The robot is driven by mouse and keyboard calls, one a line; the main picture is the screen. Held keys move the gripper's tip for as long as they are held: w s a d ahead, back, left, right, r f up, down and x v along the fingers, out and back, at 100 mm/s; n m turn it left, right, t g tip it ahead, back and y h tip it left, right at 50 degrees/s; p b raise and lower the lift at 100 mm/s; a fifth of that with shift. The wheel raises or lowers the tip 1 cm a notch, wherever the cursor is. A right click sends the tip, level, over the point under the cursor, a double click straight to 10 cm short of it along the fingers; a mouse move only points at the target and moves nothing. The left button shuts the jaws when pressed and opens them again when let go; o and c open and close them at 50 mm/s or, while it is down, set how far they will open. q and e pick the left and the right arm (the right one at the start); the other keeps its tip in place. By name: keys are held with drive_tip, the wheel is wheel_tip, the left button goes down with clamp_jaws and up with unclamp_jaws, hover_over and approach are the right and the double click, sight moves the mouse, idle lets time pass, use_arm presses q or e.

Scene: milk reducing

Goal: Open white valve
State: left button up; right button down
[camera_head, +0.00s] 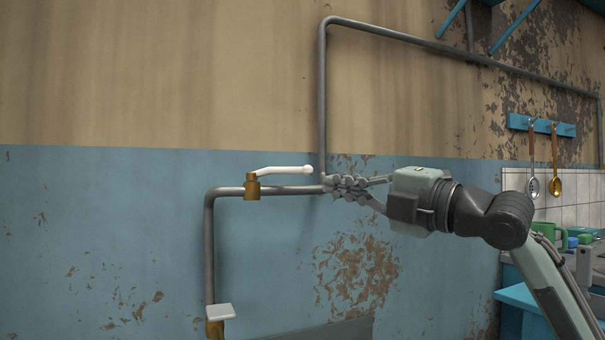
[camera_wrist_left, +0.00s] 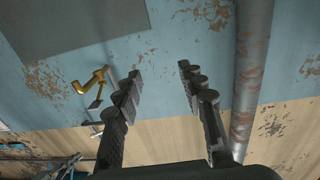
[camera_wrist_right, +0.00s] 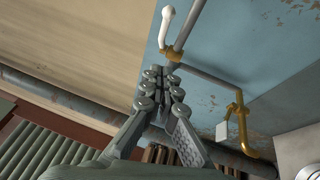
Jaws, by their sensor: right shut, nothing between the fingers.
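The white valve is a white lever (camera_head: 285,170) with a rounded end, on a brass fitting (camera_head: 252,188) on a grey wall pipe. The lever points right, roughly along the pipe and slightly above it. My right gripper (camera_head: 345,187) is shut and empty, just right of the lever's rounded end and apart from it in the head view. In the right wrist view the lever (camera_wrist_right: 167,13) and brass fitting (camera_wrist_right: 172,54) show beyond my shut fingers (camera_wrist_right: 163,84). My left gripper (camera_wrist_left: 160,76) is open and empty in the left wrist view; it is not in the head view.
A grey pipe (camera_head: 322,100) rises behind my right fingertips and runs right along the wall. A brass tap with a pale square handle (camera_head: 220,311) sits lower left.

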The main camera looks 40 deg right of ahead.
sight(301, 173)
drive_tip(key=p+x, duration=0.1)
drive_tip(key=x, duration=0.2)
drive_tip(key=d+p+x, duration=0.1)
drive_tip(key=x, duration=0.3)
drive_tip(key=d+p+x, duration=0.1)
drive_tip(key=x, duration=0.3)
drive_tip(key=shift+w+d+r+p, duration=0.15)
drive_tip(key=shift+w+p, duration=0.05)
drive_tip(key=shift+p, duration=0.1)
use_arm(q)
drive_tip(key=s+a+f+g+y, duration=0.2)
drive_tip(key=s+a+f+g, duration=0.1)
drive_tip(key=a+f, duration=0.3)
drive_tip(key=s+a+f+n+g+y, duration=0.1)
drive_tip(key=s+a+f+g+y, duration=0.2)
drive_tip(key=a+f+g, duration=0.3)
drive_tip(key=shift+s+f, duration=0.6)
drive_tip(key=shift+f, duration=0.9)
use_arm(e)
drive_tip(key=shift+w+d, duration=0.15)
drive_tip(key=shift+w, duration=0.1)
